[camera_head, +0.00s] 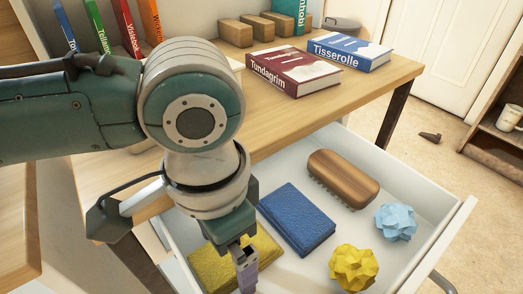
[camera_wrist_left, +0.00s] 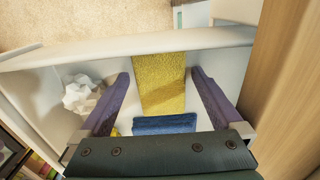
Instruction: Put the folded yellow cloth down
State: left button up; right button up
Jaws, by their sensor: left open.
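The folded yellow cloth (camera_head: 209,268) lies flat in the open white drawer (camera_head: 447,226), at its near left end beside a folded blue cloth (camera_head: 297,219). My left gripper (camera_head: 246,268) points down over the yellow cloth and hides part of it. In the left wrist view the two purple fingers (camera_wrist_left: 160,85) stand wide apart, with the yellow cloth (camera_wrist_left: 163,68) visible between them and apart from both. The blue cloth (camera_wrist_left: 165,123) also shows there, close to the gripper's palm. My right gripper is in neither view.
The drawer also holds a wooden brush (camera_head: 343,178), a light-blue crumpled ball (camera_head: 396,222) and a yellow crumpled ball (camera_head: 353,267). The desk top (camera_head: 285,118) above carries a red book (camera_head: 293,73) and a blue book (camera_head: 348,52). Its edge is close to my left arm.

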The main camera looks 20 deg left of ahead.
pick_arm(q)
notch_tip(320, 180, up, 12)
jog(key=p, duration=0.5)
jog(key=shift+r, duration=0.2)
